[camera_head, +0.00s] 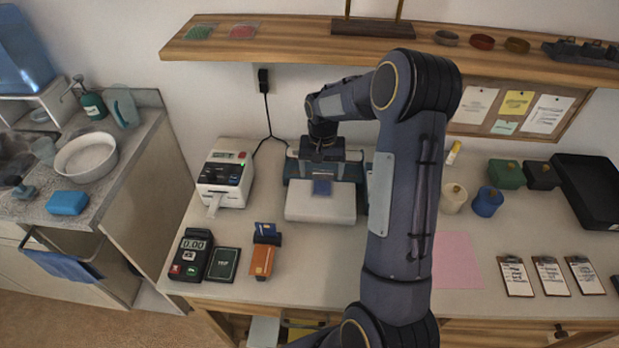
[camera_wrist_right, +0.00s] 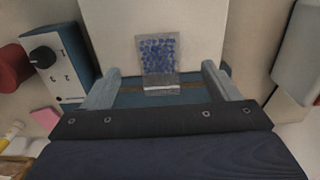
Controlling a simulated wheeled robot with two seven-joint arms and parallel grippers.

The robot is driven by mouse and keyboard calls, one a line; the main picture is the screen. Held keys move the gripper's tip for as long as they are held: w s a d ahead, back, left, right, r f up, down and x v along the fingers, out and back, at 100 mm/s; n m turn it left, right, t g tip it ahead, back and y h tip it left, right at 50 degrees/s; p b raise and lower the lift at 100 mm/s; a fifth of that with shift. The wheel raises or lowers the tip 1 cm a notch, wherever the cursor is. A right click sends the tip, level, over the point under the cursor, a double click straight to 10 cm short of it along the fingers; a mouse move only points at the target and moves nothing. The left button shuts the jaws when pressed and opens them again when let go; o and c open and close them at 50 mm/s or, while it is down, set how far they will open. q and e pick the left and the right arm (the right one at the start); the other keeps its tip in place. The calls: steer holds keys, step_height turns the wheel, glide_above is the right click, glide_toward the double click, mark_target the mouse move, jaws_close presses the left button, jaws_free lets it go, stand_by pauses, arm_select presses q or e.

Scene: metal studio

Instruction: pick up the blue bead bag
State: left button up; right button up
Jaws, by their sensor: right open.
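The blue bead bag (camera_head: 322,187) lies on the pale platform (camera_head: 305,208) of a device at the middle of the table. In the right wrist view the bag (camera_wrist_right: 158,54) is a small clear pouch with blue beads at its far part and a clear strip at its near end. My right gripper (camera_head: 322,165) is over the device, at the near end of the bag. In the right wrist view its two fingers (camera_wrist_right: 160,70) are wide apart, one on each side of the bag, with nothing between them held. My left gripper is not in view.
A white label printer (camera_head: 226,178) stands left of the device. A card terminal (camera_head: 190,255) and an orange card holder (camera_head: 262,260) lie in front. A wooden shelf (camera_head: 280,45) runs above, with a green bag (camera_head: 200,31) and a red bag (camera_head: 243,32).

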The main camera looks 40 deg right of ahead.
mark_target(322, 189)
steer(key=f, duration=0.1)
steer(key=f+p, duration=0.1)
steer(key=f, duration=0.3)
steer(key=shift+s+f+p, duration=0.25)
steer(key=shift+p, duration=0.05)
steer(key=shift+f, duration=0.4)
steer(key=shift+c, duration=0.3)
steer(key=c, duration=1.1)
steer(key=shift+r, duration=0.15)
